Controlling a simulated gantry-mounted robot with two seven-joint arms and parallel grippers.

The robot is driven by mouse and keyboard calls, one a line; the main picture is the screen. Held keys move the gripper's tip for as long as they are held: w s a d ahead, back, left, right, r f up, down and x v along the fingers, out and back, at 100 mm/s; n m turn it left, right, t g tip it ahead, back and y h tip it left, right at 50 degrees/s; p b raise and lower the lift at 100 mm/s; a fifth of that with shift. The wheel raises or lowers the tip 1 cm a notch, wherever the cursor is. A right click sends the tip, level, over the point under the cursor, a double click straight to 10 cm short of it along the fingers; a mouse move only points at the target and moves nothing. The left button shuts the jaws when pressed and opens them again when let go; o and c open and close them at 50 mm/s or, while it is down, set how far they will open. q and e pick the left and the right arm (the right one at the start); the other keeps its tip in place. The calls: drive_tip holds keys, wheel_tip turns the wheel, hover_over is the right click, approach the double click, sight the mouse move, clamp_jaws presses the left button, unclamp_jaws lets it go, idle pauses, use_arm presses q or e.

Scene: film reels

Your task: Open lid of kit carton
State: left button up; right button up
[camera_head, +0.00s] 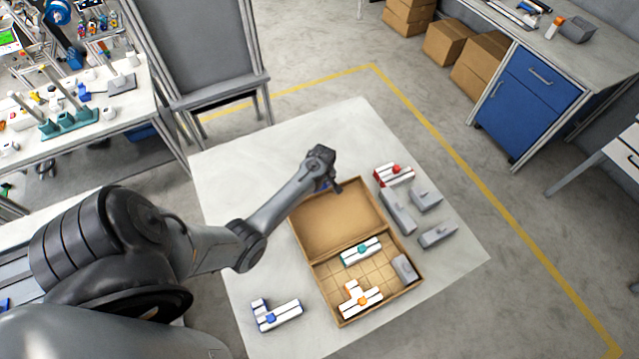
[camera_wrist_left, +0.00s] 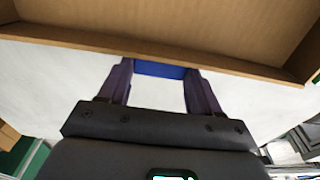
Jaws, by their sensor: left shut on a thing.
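The brown kit carton (camera_head: 372,313) stands on the pale table with its lid (camera_head: 335,222) swung open, away from the tray. The lid's inner face shows in both views and fills the top of the left wrist view (camera_wrist_left: 190,25). My left gripper (camera_head: 328,186) is at the lid's outer edge. In the left wrist view its two fingers (camera_wrist_left: 160,82) are shut on a blue tab (camera_wrist_left: 160,70) at that edge. The tray holds a white piece with a teal knob (camera_head: 361,251), a white piece with an orange knob (camera_head: 361,299) and a grey piece (camera_head: 404,267). My right gripper is out of view.
On the table (camera_head: 450,275), a white piece with a blue knob (camera_head: 275,316) lies left of the carton. A red-knobbed piece (camera_head: 394,174) and several grey pieces (camera_head: 398,211) lie to its right. A grey-backed frame (camera_head: 200,45) stands behind the table.

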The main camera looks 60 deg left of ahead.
use_arm(q)
drive_tip(key=shift+y, duration=0.7)
drive_tip(key=p+v, duration=0.5)
drive_tip(key=shift+a+r, duration=0.15)
drive_tip(key=shift+r+p, duration=0.4)
drive_tip(key=shift+p, duration=0.4)
drive_tip(key=shift+d, duration=0.25)
drive_tip(key=o, duration=1.5)
drive_tip(key=shift+d+f, duration=0.1)
